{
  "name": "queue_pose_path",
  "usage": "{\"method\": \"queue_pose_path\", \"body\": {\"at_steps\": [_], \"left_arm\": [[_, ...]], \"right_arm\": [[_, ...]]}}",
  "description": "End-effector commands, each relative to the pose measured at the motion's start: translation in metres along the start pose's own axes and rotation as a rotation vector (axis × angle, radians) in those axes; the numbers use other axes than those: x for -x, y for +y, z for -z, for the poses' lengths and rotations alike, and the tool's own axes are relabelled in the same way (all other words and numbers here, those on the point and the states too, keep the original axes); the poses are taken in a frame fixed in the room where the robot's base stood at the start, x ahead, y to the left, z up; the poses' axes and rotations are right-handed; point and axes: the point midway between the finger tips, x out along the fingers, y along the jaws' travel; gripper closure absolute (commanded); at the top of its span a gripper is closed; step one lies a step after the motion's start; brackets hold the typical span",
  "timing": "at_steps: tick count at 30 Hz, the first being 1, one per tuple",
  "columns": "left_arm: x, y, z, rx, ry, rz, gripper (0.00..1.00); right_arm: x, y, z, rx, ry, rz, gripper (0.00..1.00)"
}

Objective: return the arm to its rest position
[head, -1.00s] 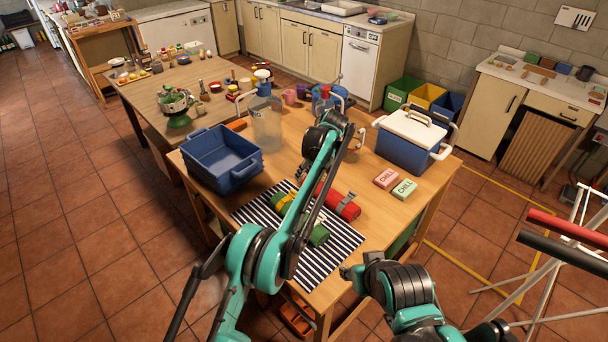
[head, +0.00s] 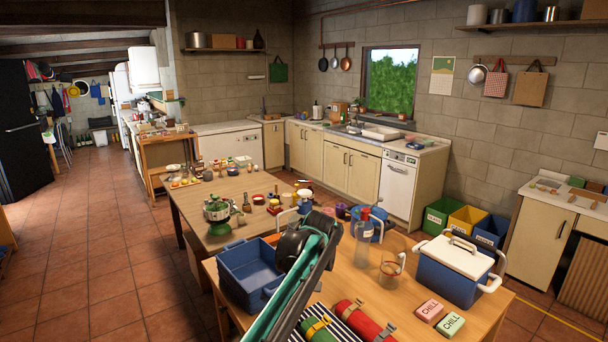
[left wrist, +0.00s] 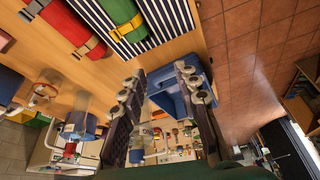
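My left arm (head: 296,285) rises from the bottom of the head view over the wooden table, its dark joint (head: 305,245) near the blue crate (head: 250,272). The left gripper's fingers are hard to make out there. In the left wrist view, my left gripper (left wrist: 158,84) has its two dark fingers apart, with nothing held between them. The blue crate (left wrist: 182,84) shows beyond the fingers. My right arm and gripper are outside the head view.
On the table (head: 395,290) are a red roll (head: 362,322), a green roll (head: 318,330), a striped mat (left wrist: 178,28), a clear jug (head: 391,270), two CHILL packs (head: 440,316) and a blue cooler (head: 452,275). A second table (head: 190,205) stands behind, with crowded items.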

Motion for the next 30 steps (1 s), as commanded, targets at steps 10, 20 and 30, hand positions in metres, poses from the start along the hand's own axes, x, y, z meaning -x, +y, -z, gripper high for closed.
{"method": "queue_pose_path", "body": {"at_steps": [10,20,30], "left_arm": [[0.046,-0.101,-0.040,-0.096,0.036,-0.077,0.68],[0.060,-0.186,-0.111,-0.183,0.095,-0.137,0.68],[0.041,-0.255,-0.204,-0.269,0.178,-0.177,0.68]], "right_arm": [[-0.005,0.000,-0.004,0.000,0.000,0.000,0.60],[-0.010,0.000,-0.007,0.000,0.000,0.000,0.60],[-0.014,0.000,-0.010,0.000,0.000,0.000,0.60]]}}
